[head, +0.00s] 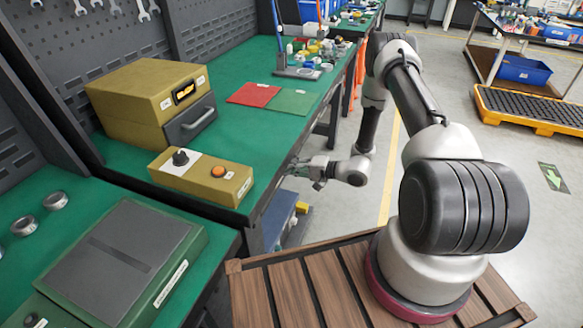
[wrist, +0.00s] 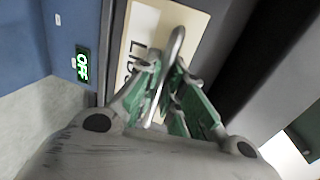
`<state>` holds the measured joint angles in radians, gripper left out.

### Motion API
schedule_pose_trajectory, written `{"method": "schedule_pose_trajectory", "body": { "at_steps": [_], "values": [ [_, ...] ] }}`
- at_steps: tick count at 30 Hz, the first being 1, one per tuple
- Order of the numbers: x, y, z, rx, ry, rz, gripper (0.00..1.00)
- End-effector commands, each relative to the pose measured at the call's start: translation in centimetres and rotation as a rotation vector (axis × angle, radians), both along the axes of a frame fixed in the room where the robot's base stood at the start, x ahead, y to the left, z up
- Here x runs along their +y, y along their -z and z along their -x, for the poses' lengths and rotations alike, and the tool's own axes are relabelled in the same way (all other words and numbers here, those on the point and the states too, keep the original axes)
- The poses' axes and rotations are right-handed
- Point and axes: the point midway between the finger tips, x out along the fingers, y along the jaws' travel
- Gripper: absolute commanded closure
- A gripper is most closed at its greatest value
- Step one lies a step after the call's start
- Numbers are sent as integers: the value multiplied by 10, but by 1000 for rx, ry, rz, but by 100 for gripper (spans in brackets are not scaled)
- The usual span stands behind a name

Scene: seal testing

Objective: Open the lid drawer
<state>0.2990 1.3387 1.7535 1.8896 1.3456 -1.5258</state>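The lid drawer front (wrist: 137,38) is a cream panel with a partly hidden dark label starting "LI", close up in the wrist view. Its curved metal handle (wrist: 176,45) stands out from the panel. My gripper (wrist: 168,72) has grey fingers with green pads, drawn together with the handle between the fingertips. The lower end of the handle shows between the fingers. In the head view, my gripper (head: 318,168) is low beside the front edge of the green-topped bench; the drawer handle cannot be made out there.
On the bench are a yellow box (head: 135,95) with a grey handle and a control box (head: 205,185) with an orange button. Open floor (head: 410,120) lies right of the bench.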

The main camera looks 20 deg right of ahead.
Motion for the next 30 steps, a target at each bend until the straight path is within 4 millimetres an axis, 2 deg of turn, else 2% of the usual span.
{"method": "schedule_pose_trajectory", "body": {
  "at_steps": [8,14,20,30],
  "values": [
    [-4,0,3,1,1,0,100],
    [-25,0,16,1,5,0,100],
    [-63,0,44,2,7,0,100],
    [-140,0,100,1,7,0,100]
  ]
}}
